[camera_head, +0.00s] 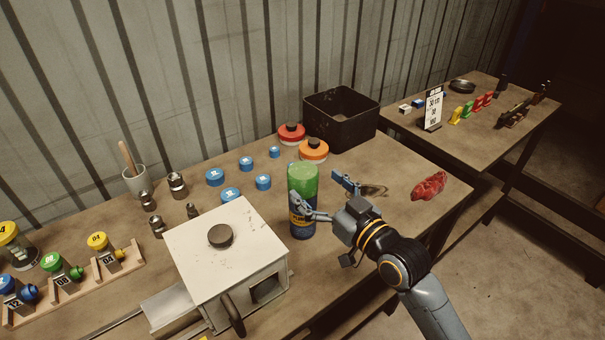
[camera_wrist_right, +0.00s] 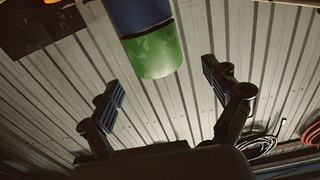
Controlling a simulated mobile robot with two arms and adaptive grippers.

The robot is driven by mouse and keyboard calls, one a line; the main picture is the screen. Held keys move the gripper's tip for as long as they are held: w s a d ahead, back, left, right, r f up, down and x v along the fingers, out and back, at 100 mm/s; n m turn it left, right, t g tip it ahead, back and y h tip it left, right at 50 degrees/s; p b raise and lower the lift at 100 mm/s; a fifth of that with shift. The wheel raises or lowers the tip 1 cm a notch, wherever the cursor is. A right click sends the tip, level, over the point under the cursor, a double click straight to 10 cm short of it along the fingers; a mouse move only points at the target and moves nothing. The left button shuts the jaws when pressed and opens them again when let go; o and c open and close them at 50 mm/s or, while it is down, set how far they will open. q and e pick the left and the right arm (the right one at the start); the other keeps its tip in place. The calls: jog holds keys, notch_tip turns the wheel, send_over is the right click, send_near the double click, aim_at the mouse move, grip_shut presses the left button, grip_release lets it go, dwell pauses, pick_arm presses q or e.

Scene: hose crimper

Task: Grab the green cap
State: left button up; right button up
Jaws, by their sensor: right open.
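The green cap (camera_head: 303,177) tops an upright can with a blue body (camera_head: 303,229) and a yellow label, standing on the workbench. My right gripper (camera_head: 321,192) is open and empty beside the can's right side. One finger overlaps the can below the cap in the head view; whether it touches cannot be told. In the wrist view the green cap (camera_wrist_right: 155,53) shows at the top, in line with the gap between the spread fingers of my right gripper (camera_wrist_right: 164,78). My left gripper is not in view.
A white crimper box (camera_head: 205,242) stands left of the can. Behind are blue caps (camera_head: 215,177), an orange-lidded jar (camera_head: 313,151) and a black bin (camera_head: 341,135). A wooden rack (camera_head: 115,262) is at left. A crumpled red cloth (camera_head: 429,186) lies at right.

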jog(key=shift+w+a+r, duration=0.1)
jog(key=shift+w+a, duration=0.15)
jog(key=shift+w, duration=0.2)
jog(key=p+x, duration=0.2)
jog(key=x, duration=0.2)
jog(key=shift+w+a, duration=0.1)
jog(key=shift+w, duration=0.2)
jog(key=c, duration=0.9)
